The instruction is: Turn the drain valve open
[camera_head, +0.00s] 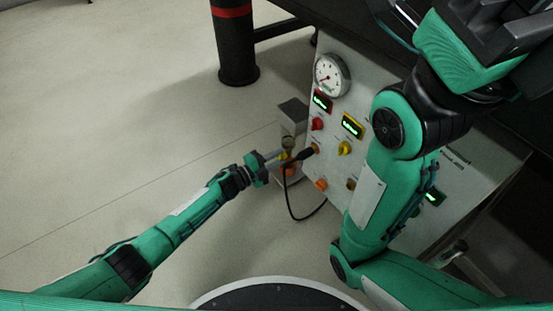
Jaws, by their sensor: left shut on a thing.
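I cannot tell how far the handle is turned. My right arm rises in front of the panel at the right and hides part of it; its gripper is not in view.
A black plug (306,154) with a hanging cable (296,214) is close to my left gripper. Open floor (130,110) lies left.

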